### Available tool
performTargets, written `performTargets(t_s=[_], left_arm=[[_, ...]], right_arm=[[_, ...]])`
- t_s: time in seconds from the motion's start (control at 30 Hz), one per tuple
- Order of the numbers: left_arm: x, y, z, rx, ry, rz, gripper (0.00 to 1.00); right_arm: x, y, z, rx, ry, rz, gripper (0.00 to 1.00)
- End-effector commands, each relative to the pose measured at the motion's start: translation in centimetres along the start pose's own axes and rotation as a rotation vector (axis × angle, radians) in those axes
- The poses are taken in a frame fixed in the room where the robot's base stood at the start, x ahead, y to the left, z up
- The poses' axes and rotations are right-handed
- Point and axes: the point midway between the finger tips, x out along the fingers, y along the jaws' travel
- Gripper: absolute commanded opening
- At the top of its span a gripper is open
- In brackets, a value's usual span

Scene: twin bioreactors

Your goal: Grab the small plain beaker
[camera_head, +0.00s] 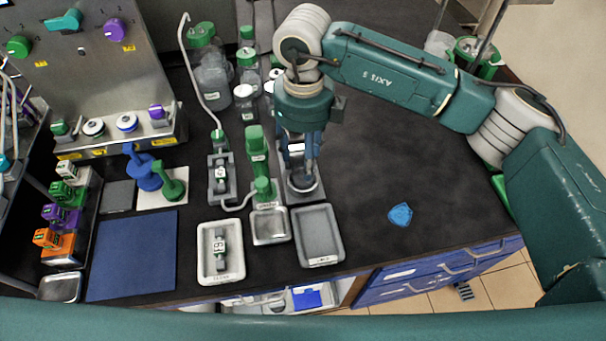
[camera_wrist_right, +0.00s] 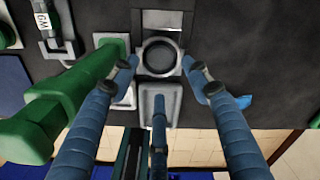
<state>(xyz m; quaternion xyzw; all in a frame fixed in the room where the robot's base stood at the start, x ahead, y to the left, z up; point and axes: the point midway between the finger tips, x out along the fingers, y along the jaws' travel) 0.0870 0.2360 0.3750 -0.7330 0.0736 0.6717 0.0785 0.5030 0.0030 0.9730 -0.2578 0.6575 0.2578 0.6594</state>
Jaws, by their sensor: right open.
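A small round vessel with a pale rim and dark inside (camera_head: 301,184), which looks like the small plain beaker, stands on a grey stand at the bench's middle. In the right wrist view its round rim (camera_wrist_right: 160,39) lies between the fingertips. The gripper hides part of the vessel in the head view. My left gripper is not in view.
A green handled tool (camera_head: 257,150) stands close left of the gripper. A grey tray (camera_head: 338,240) and a white tray (camera_head: 203,240) lie in front. A blue piece (camera_head: 400,214) lies to the right, where the black bench is mostly clear.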

Motion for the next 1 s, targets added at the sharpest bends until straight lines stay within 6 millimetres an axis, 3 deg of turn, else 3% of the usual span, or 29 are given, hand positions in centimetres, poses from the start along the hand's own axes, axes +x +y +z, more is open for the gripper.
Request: performTargets(t_s=[0.3, 0.57, 0.6, 0.77, 0.87, 1.0], left_arm=[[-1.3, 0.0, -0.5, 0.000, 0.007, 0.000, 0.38], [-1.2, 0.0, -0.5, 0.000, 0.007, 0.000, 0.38], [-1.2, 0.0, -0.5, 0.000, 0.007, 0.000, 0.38], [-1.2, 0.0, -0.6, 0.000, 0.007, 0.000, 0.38], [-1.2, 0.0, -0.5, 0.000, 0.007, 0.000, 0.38], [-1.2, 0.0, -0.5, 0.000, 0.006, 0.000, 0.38]], right_arm=[[4.3, 0.0, -0.1, 0.001, 0.003, 0.002, 0.47], [4.9, 0.0, -0.1, 0.000, 0.001, 0.001, 0.47], [4.9, 0.0, -0.1, 0.000, 0.001, 0.001, 0.45], [4.8, 0.0, -0.1, 0.000, 0.001, 0.001, 0.14], [4.8, 0.0, 0.0, 0.000, 0.001, 0.001, 0.06], [4.8, 0.0, 0.0, 0.000, 0.001, 0.001, 0.06]])
